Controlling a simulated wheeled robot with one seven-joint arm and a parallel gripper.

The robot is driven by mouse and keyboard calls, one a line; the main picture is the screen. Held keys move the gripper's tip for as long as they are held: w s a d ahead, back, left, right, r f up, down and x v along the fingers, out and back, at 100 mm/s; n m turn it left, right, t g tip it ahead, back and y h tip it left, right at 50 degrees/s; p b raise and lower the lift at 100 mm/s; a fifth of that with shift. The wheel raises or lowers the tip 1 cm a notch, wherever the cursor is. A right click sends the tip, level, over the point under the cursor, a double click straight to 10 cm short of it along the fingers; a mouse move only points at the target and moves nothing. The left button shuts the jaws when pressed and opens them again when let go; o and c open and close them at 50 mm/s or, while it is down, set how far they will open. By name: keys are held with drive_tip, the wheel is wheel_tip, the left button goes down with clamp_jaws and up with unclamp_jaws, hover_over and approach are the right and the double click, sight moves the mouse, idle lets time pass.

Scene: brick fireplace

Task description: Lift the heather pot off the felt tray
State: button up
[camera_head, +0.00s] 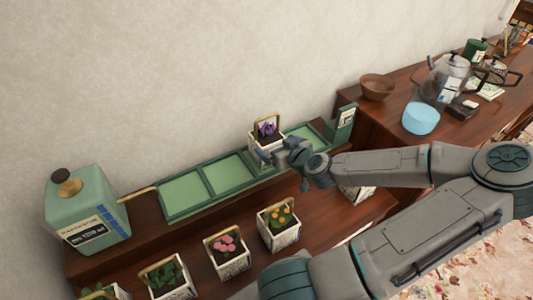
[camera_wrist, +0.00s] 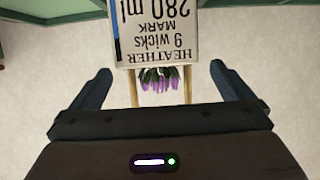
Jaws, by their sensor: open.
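The heather pot (camera_head: 264,154) is a pale, square, labelled pot with purple flowers and a wooden hoop handle. It stands upright on the green felt tray (camera_head: 186,194), towards the tray's right end. In the wrist view the heather pot (camera_wrist: 155,40) appears upside down, its label reading HEATHER, with flowers and handle posts below. My gripper (camera_wrist: 160,72) is open, its fingers on either side of the handle posts in the picture, with clear gaps. I cannot tell how deep the pot lies between them. In the head view my gripper (camera_head: 285,157) is just right of the pot, partly covering it.
A green canister (camera_head: 88,215) stands left of the tray. Pots with orange flowers (camera_head: 279,225), pink flowers (camera_head: 227,254) and green plants (camera_head: 167,279) line the lower shelf in front. A wooden bowl (camera_head: 377,87) and blue container (camera_head: 421,118) stand on the right cabinet.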

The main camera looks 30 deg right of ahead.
sight(267, 139)
drive_tip(key=shift+p+x, duration=0.35)
drive_tip(key=shift+x, duration=0.75)
drive_tip(key=shift+f+p+x, duration=0.15)
drive_tip(key=shift+p+x, duration=0.1)
drive_tip(key=shift+x, duration=1.25)
drive_tip(key=shift+f+p+x, duration=0.1)
drive_tip(key=shift+p+x, duration=0.1)
drive_tip(key=shift+x, duration=1.3)
drive_tip(key=shift+s+d, duration=0.15)
drive_tip(key=c, duration=1.2)
drive_tip(key=shift+r, duration=0.1)
drive_tip(key=shift+c, duration=0.9)
drive_tip(key=shift+r, duration=0.1)
